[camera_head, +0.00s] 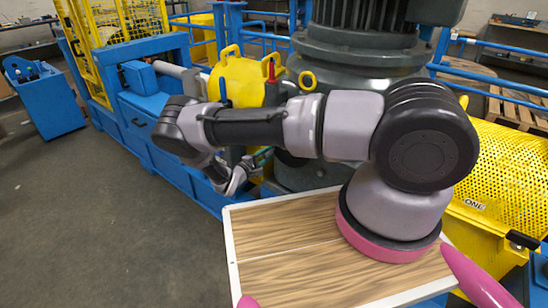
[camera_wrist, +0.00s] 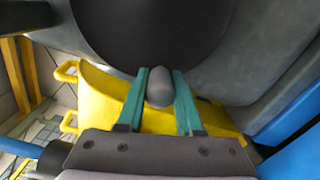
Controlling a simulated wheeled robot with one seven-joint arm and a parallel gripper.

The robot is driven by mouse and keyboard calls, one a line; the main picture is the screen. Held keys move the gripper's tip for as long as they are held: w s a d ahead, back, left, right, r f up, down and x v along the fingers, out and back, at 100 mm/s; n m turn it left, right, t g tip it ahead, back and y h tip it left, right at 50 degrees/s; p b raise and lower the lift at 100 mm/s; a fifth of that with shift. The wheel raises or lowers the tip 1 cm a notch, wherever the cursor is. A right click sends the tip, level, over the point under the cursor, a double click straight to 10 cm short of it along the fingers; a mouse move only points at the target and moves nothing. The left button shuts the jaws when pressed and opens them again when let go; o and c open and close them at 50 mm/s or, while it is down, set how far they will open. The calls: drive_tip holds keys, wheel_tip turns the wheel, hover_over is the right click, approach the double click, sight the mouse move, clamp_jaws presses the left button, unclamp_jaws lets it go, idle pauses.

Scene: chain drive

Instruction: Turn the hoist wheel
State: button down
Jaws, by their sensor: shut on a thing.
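My gripper (camera_wrist: 160,92) has two teal fingers, one on each side of a grey rounded knob (camera_wrist: 159,84), and is shut on it. The knob is at the edge of a large dark round disc (camera_wrist: 150,28) in the wrist view, which looks like the hoist wheel. The disc's top is cut off by the frame. In the head view my gripper (camera_head: 263,157) is small, beside the blue frame and below the yellow housing. The wheel cannot be made out there.
A yellow housing (camera_head: 238,80) with handles stands behind my arm, beside a large grey motor (camera_head: 358,45). A blue frame (camera_head: 150,125) runs along the left. A yellow mesh guard (camera_head: 510,165) is at right. Open floor (camera_head: 90,220) lies at left.

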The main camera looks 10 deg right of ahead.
drive_tip(key=m, duration=0.1)
drive_tip(key=r+m, duration=0.1)
drive_tip(key=r, duration=0.1)
drive_tip(key=shift+w+a+m, duration=0.3)
drive_tip(key=shift+a+m, duration=0.05)
drive_tip(key=shift+m, duration=0.05)
wheel_tip(320, 180, up, 2)
drive_tip(key=m, duration=0.3)
drive_tip(key=shift+r+m, duration=0.2)
drive_tip(key=shift+m, duration=0.1)
drive_tip(key=shift+s+d+r+m, duration=0.15)
drive_tip(key=shift+r+m, duration=0.6)
drive_tip(key=shift+m, duration=0.45)
drive_tip(key=shift+s+d+r+m, duration=0.15)
drive_tip(key=shift+r+m, duration=0.2)
drive_tip(key=shift+m, duration=0.25)
drive_tip(key=shift+s+d+r+m, duration=0.1)
drive_tip(key=shift+r+m, duration=0.2)
drive_tip(key=shift+m, duration=0.3)
drive_tip(key=c, duration=0.6)
unclamp_jaws()
drive_tip(key=shift+s+a, duration=0.1)
